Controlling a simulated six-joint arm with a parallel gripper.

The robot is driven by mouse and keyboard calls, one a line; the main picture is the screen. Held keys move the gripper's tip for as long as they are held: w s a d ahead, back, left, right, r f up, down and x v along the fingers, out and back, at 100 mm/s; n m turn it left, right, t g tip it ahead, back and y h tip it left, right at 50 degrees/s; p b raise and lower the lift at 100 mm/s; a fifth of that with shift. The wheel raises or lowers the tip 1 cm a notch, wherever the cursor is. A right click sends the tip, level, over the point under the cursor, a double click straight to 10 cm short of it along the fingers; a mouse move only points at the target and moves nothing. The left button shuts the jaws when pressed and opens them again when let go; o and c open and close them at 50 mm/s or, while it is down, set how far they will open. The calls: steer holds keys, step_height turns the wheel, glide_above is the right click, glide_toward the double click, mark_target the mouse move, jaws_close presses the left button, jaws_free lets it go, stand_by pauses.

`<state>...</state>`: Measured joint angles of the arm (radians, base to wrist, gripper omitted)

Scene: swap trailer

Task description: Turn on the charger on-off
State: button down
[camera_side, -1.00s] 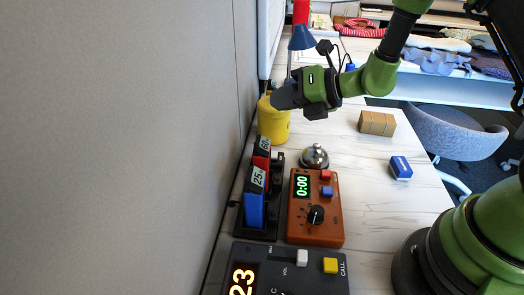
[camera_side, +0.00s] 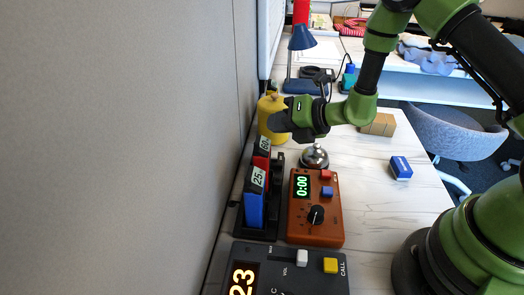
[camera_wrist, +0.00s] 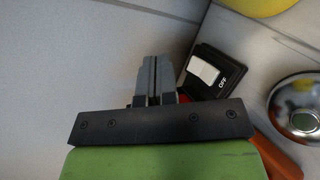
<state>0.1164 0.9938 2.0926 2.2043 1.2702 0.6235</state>
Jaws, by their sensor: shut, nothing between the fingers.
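The charger (camera_side: 276,190) is a black base beside the grey wall in the side view. A red battery (camera_side: 262,148) and a blue battery (camera_side: 254,205) with number labels stand in it. In the wrist view a black housing (camera_wrist: 228,72) carries a white rocker switch (camera_wrist: 203,71) and the word OFF. My gripper (camera_side: 274,122) is shut and empty, above the charger's far end in the side view. In the wrist view my gripper's fingertips (camera_wrist: 152,62) are together, just left of the switch and apart from it in the picture. A little red shows behind my gripper.
A yellow canister (camera_side: 272,106) stands just beyond my gripper. A metal bell (camera_side: 314,157) and an orange timer (camera_side: 316,225) stand right of the charger. A dark panel (camera_side: 300,272) lies nearest the camera. The grey wall (camera_side: 150,150) bounds the left.

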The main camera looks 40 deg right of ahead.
steer(key=shift+w+a+f, duration=0.2)
steer(key=shift+f, duration=0.5)
steer(key=shift+w+a+f, duration=0.15)
steer(key=shift+f, duration=0.55)
steer(key=shift+w+a+f, duration=0.2)
steer(key=shift+f, duration=0.5)
steer(key=shift+f, duration=0.1)
stand_by(0.4)
steer(key=shift+w+a+f, duration=0.1)
steer(key=shift+f, duration=0.2)
steer(key=shift+a+f, duration=0.1)
steer(key=shift+f, duration=0.2)
stand_by(0.5)
steer(key=shift+r, duration=0.1)
steer(key=shift+d+r, duration=0.2)
steer(key=shift+r, duration=0.45)
steer(key=shift+s+d+r, duration=0.2)
steer(key=shift+s+r, duration=0.05)
steer(key=shift+r, duration=0.55)
steer(key=shift+s+d+r, duration=0.2)
steer(key=shift+d+r, duration=0.05)
steer(key=shift+r, duration=0.5)
steer(key=shift+s+d+r, duration=0.2)
steer(key=shift+s+r, duration=0.05)
steer(key=shift+r, duration=0.55)
